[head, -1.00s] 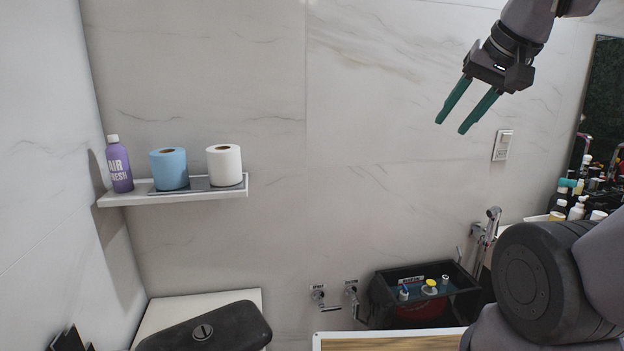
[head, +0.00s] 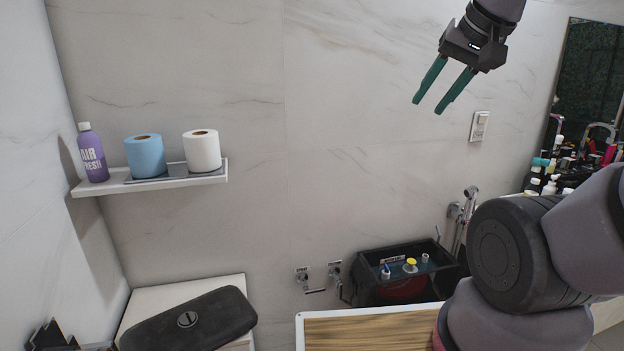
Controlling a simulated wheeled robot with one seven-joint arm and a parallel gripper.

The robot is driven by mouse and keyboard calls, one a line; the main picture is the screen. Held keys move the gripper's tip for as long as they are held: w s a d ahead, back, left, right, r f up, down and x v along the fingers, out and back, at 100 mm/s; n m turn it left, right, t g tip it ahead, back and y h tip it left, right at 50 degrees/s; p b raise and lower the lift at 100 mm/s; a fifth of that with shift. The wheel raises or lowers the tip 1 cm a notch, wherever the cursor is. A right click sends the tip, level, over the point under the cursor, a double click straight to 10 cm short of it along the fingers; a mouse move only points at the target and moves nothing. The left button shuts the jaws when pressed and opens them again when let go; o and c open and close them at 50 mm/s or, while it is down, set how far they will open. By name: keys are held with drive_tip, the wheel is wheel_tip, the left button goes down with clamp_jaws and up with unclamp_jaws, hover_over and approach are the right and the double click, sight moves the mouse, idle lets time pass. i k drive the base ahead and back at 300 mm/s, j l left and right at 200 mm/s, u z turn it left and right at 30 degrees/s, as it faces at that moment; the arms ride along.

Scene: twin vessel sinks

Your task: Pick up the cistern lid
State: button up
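The cistern lid (head: 203,326) is a long black piece with rounded ends and a round button on top. It lies at an angle over the pale cistern (head: 150,302) at the lower left of the head view, and its near end is close to the bottom edge of the picture. My gripper (head: 427,107) is at the upper right, high in front of the marble wall and far from the lid. Its two green fingers are apart with nothing between them.
A wall shelf (head: 202,180) above the cistern holds a purple bottle (head: 92,153), a blue roll (head: 145,157) and a white roll (head: 202,151). A black bin (head: 362,290) and a wooden-topped surface (head: 350,333) stand right of the cistern. The wall between shelf and gripper is clear.

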sight(224, 315)
drive_tip(key=u, duration=1.35)
drive_tip(key=k+j, duration=0.05)
